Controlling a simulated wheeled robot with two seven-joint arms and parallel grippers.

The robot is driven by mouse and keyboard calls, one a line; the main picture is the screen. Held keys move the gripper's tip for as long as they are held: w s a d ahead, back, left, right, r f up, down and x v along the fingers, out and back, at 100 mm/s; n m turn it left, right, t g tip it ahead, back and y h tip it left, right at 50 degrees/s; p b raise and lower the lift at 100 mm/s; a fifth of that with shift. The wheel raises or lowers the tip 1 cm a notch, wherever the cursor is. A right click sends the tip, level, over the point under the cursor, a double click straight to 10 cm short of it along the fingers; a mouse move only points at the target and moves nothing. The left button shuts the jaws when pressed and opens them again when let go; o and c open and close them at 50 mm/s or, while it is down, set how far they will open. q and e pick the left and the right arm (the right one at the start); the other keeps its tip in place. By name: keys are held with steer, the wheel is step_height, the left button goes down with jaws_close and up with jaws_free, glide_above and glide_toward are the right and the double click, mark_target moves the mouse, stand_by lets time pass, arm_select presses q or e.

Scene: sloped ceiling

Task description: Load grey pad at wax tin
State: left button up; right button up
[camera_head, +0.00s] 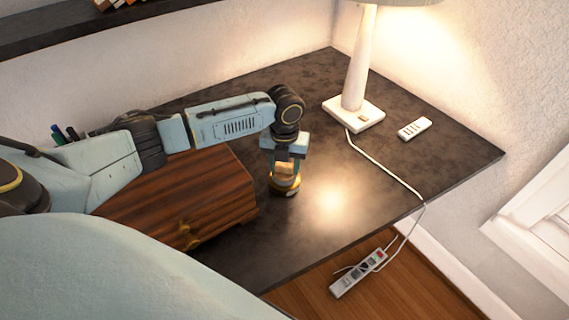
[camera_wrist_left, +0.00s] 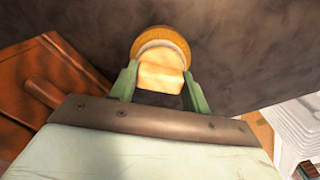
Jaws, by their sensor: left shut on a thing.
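My left gripper (camera_head: 286,172) points down over the dark desk, right of the wooden box. The round wax tin (camera_head: 285,187), yellow with a darker band, stands on the desk directly under its fingertips. In the left wrist view the tin (camera_wrist_left: 163,34) shows an orange rim around a paler inside. My left gripper is shut on a small block, taken as the grey pad (camera_wrist_left: 161,77), which looks cream in the warm light. The pad overlaps the tin's near side in that view; I cannot tell whether they touch. My right gripper is not in view.
A wooden box (camera_head: 182,195) with a small knob sits close left of the tin. A white lamp (camera_head: 355,112) and a remote (camera_head: 414,128) stand at the back right. A cable crosses the desk to a power strip (camera_head: 358,273) below. The desk right of the tin is clear.

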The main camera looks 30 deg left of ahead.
mark_target(285, 164)
arm_select(q)
steer(key=shift+f, duration=0.5)
stand_by(0.4)
steer(key=shift+s+f, duration=0.1)
stand_by(1.7)
step_height(285, 164, up, 7)
steer(key=p, duration=0.7)
steer(key=shift+p, duration=0.35)
steer(key=shift+r, duration=0.2)
stand_by(0.3)
